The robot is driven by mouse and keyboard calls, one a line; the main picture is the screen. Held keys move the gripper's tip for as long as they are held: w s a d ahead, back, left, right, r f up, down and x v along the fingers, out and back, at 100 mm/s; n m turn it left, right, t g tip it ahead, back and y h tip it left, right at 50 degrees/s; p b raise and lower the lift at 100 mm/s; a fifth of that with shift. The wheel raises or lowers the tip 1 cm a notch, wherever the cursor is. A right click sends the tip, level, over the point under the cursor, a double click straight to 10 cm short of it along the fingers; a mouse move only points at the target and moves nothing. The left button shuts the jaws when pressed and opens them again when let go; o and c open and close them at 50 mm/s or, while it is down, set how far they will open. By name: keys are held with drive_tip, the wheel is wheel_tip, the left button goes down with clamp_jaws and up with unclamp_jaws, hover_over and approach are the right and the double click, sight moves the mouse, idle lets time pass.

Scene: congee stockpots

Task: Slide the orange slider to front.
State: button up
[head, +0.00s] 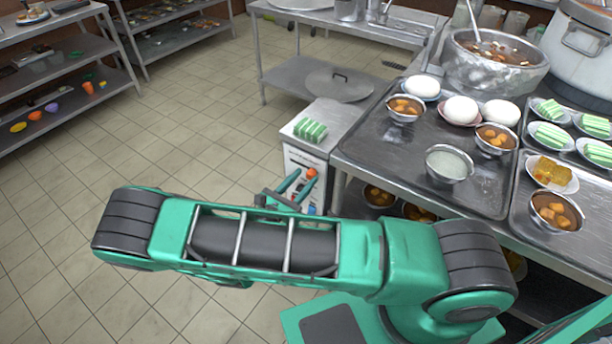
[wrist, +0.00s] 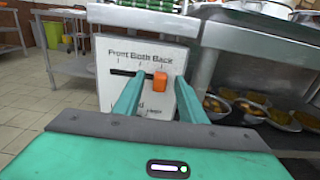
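The orange slider (wrist: 160,80) sits at the right part of a dark horizontal slot on a white panel (wrist: 104,72) in the wrist view, roughly under the word "Back". "Front" is printed at the left and "Both" in the middle. It also shows in the head view (head: 311,172). My gripper (wrist: 158,82) is open in front of the panel. Its two teal fingers stand on either side of the slider, which looks closer to the right finger. I cannot tell whether either finger touches it. Lower lettering on the panel is partly hidden by my fingers.
The panel is on the front of a small cabinet with green-striped items (head: 310,130) on top. Right of it stands a metal table (head: 400,160) with bowls and plates. Bowls also stand on its lower shelf (wrist: 245,128). Tiled floor (head: 180,130) is open to the left.

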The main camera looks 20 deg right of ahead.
sight(311, 174)
drive_tip(key=shift+x, duration=1.2)
drive_tip(key=shift+c, duration=0.7)
clamp_jaws()
